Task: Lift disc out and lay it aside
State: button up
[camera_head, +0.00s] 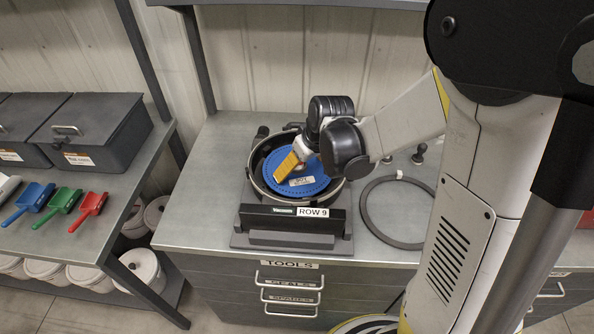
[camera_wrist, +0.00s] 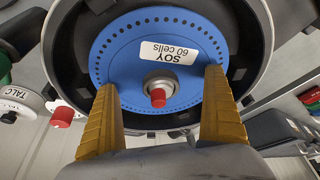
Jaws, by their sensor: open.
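The blue seed disc (camera_head: 312,187) sits inside the round black meter housing (camera_head: 341,190) on the workbench. In the wrist view the disc (camera_wrist: 112,60) has a ring of small holes near its edge and a white label reading "SOY 60 cells". At its middle is a metal hub (camera_wrist: 172,84) with a red tip. My gripper (camera_wrist: 165,95) is open, its two yellow fingers on either side of the hub and over the disc's lower part. In the head view my gripper (camera_head: 288,168) reaches down over the disc. Whether the fingers touch the disc cannot be told.
A dark bar labelled "ROW 9" (camera_head: 292,218) stands in front of the housing. A dark flat ring (camera_head: 366,213) lies on the bench to its right. Coloured scoops (camera_head: 62,199) and lidded grey bins (camera_head: 95,130) stand on the left bench. The bench's left front corner is clear.

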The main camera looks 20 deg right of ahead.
jog(key=shift+f, duration=0.15)
jog(key=shift+s, duration=0.1)
jog(key=c, duration=2)
jog(key=shift+o, duration=0.2)
notch_tip(320, 180, up, 10)
jog(key=p, duration=0.3)
jog(key=shift+p, duration=0.4)
notch_tip(320, 180, up, 7)
jog(key=p, duration=0.5)
